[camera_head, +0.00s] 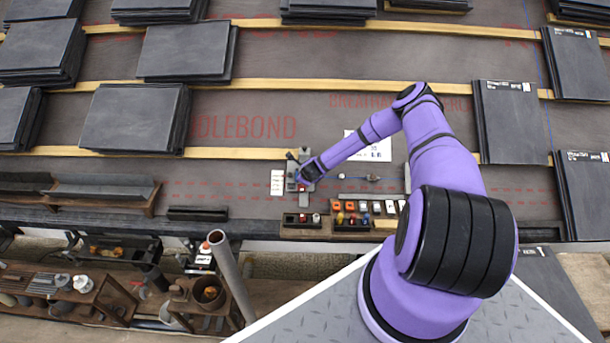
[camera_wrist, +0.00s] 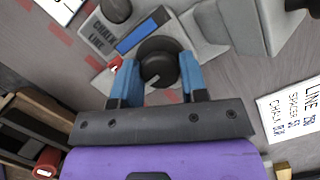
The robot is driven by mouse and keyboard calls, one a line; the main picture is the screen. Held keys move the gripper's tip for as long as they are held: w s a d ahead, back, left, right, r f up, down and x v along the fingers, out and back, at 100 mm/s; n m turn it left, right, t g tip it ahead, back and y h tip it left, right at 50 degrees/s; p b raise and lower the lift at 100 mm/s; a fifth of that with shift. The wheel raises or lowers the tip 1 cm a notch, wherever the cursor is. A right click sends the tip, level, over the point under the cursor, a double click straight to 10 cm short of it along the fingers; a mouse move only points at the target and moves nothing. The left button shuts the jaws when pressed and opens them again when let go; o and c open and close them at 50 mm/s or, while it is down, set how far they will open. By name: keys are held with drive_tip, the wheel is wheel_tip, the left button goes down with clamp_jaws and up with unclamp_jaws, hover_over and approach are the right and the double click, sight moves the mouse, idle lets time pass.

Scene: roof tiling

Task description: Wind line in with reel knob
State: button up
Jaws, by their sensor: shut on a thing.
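The chalk line reel is a grey body (camera_wrist: 117,25) with "CHALK LINE" lettering and a blue stripe, seen in the upper middle of the wrist view. A dark round knob (camera_wrist: 160,68) sits at its near side, between the two blue fingers of my gripper (camera_wrist: 154,75). My gripper is shut on this knob. In the head view my gripper (camera_head: 300,180) is at the small grey reel area on the roof, and the arm hides part of it. The reel's crank and line cannot be made out clearly.
A tray (camera_head: 352,224) of small coloured items lies just right of the gripper. A white label card (camera_head: 277,183) is to its left, and a white sheet (camera_head: 378,151) lies behind the arm. Stacks of dark slates (camera_head: 135,118) rest on the battens.

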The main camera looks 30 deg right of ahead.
drive_tip(key=m+h, duration=0.1)
drive_tip(key=m, duration=0.4)
drive_tip(key=shift+a+f+m, duration=0.1)
drive_tip(key=shift+m, duration=0.3)
drive_tip(key=m+h, duration=0.1)
drive_tip(key=m, duration=0.4)
drive_tip(key=shift+m, duration=0.3)
drive_tip(key=o, duration=0.9)
drive_tip(key=v, duration=1.1)
drive_tip(key=shift+a, duration=0.15)
drive_tip(key=shift+f, duration=0.15)
